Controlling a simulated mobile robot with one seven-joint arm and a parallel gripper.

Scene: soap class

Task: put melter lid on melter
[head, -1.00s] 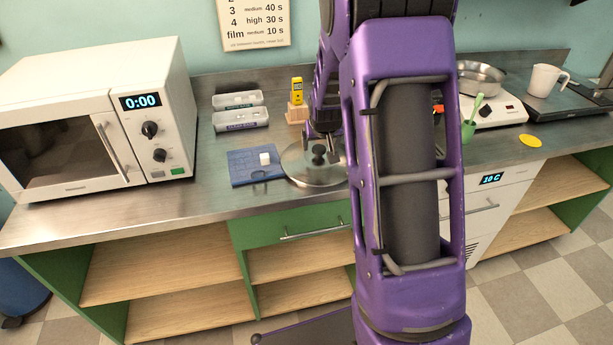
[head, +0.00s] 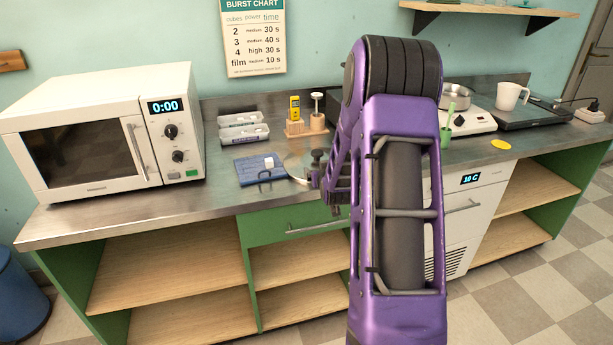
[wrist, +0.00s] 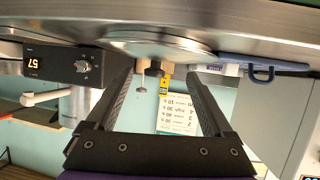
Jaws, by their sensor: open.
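The melter lid (head: 294,164) is a pale round disc lying on the counter, partly hidden by my arm in the head view. In the wrist view, which is upside down, the lid (wrist: 158,43) shows edge-on with its dark knob (wrist: 154,70). My gripper (wrist: 160,77) is open, its two fingers on either side of the knob in that view, with nothing held. In the head view my gripper (head: 320,172) is low beside the lid's near side; contact cannot be told. A metal pot (head: 457,92) on a white heater (head: 470,121), probably the melter, stands to the right, partly behind my arm.
A blue mat (head: 258,174) with a white cube (head: 269,162) lies left of the lid. Behind are a yellow device (head: 294,108) in a wooden block and grey trays (head: 243,127). A microwave (head: 105,135) fills the left. A green cup (head: 446,134) and white mug (head: 508,96) stand right.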

